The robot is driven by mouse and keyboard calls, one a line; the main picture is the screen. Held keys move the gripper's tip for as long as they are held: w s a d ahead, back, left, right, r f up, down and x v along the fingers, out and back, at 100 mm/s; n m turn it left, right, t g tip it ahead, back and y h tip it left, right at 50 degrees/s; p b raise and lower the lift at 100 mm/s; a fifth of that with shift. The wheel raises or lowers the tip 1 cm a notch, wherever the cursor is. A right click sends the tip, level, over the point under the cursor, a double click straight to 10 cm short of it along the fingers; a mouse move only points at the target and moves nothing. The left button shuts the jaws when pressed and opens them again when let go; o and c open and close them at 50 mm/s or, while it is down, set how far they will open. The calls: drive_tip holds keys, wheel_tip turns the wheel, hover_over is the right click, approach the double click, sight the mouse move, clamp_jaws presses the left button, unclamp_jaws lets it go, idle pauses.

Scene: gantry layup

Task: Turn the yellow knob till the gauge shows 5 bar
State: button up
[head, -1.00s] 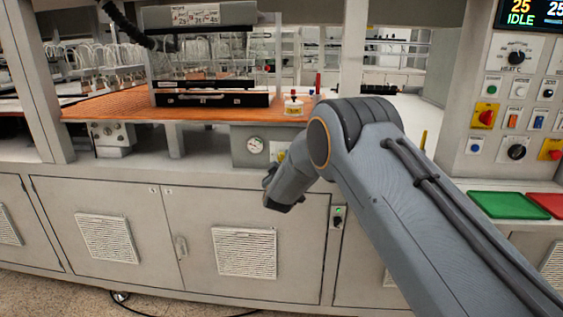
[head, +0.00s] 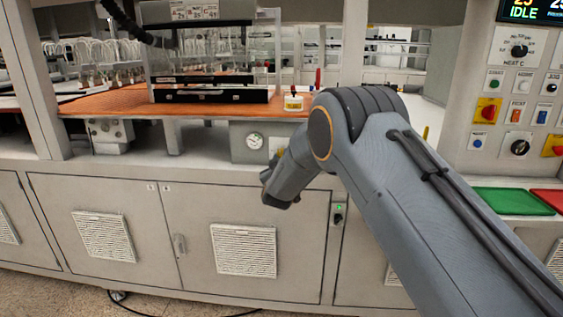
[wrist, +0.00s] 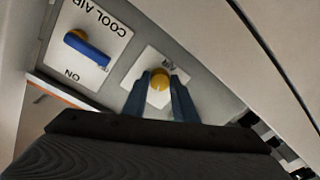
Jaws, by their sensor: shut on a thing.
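The yellow knob (wrist: 160,80) sits on a white plate marked AIR (wrist: 150,60) in the wrist view. My gripper (wrist: 160,92) is shut on the knob, with one blue-grey finger on each side of it. In the head view my own arm hides the knob and the fingers. The round gauge (head: 254,141) with a white face is on the grey panel below the worktop, left of my arm. Its needle is too small to read surely.
A blue-handled valve (wrist: 88,48) on a COOL AIR plate (wrist: 95,30) is close to my gripper. Green (head: 505,201) and red (head: 549,199) trays lie at the right.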

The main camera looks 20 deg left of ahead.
drive_tip(key=m+b, duration=0.2)
drive_tip(key=m, duration=0.1)
drive_tip(key=m+b, duration=0.2)
drive_tip(key=shift+a+f+m+b, duration=0.1)
drive_tip(key=shift+f+m+b, duration=0.1)
drive_tip(key=shift+m+b, duration=0.2)
drive_tip(key=m+b, duration=0.3)
drive_tip(key=m, duration=0.1)
drive_tip(key=shift+a+m+t+h+b, duration=0.1)
drive_tip(key=shift+m+t+h+b, duration=0.2)
drive_tip(key=shift+t+b, duration=0.1)
drive_tip(key=m+b, duration=0.4)
drive_tip(key=m, duration=0.1)
drive_tip(key=shift+a+m, duration=0.1)
drive_tip(key=shift+m, duration=0.3)
drive_tip(key=shift+r+m+h+b, duration=0.1)
drive_tip(key=shift+m+h+b, duration=0.3)
drive_tip(key=shift+m+b, duration=1.55)
drive_tip(key=shift+s+m, duration=0.1)
drive_tip(key=shift+m, duration=0.35)
drive_tip(key=o, duration=1)
drive_tip(key=shift+o, duration=0.2)
drive_tip(key=shift+r, duration=0.1)
